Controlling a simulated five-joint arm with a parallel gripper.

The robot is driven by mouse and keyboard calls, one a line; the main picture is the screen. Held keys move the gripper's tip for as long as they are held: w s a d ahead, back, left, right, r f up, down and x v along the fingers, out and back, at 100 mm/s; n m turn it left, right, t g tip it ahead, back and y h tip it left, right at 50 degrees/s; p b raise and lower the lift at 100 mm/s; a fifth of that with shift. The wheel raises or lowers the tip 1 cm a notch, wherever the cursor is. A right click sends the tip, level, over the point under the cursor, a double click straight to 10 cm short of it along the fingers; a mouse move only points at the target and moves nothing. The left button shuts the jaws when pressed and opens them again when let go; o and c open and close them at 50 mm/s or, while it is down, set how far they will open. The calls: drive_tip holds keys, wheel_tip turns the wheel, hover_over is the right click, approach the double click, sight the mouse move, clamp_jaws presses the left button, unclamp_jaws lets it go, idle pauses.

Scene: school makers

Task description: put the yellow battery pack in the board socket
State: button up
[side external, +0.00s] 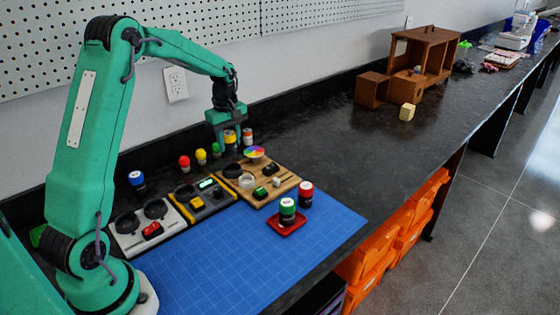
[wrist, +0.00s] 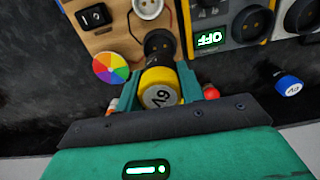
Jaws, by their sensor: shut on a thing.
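My gripper (side external: 228,122) is shut on the yellow battery pack (wrist: 160,88), whose pale top reads 6V in the wrist view. In the side view the yellow pack (side external: 230,137) hangs between the fingertips near the back edge of the wooden board (side external: 285,187). The fingers (wrist: 162,90) press on both its sides. A round black socket (wrist: 158,43) on the board shows just beyond the pack in the wrist view; the pack hides part of it. The same dark socket (side external: 232,170) shows at the board's back left in the side view. The pack looks apart from it.
A colour wheel (side external: 254,152) is on the board. Grey-yellow (side external: 206,199) and white (side external: 146,229) units stand left. Small bulbs (side external: 201,156) stand behind. A green pack (side external: 287,208) sits on a red tray (side external: 286,222), near a red pack (side external: 306,192). A blue pack (side external: 137,180) stands left.

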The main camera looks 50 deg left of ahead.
sight(229, 133)
drive_tip(key=shift+f, duration=0.1)
drive_tip(key=shift+f, duration=2.75)
drive_tip(key=shift+f, duration=0.55)
drive_tip(key=o, duration=0.8)
drive_tip(key=shift+r, duration=5.45)
drive_tip(key=shift+d+r, duration=0.1)
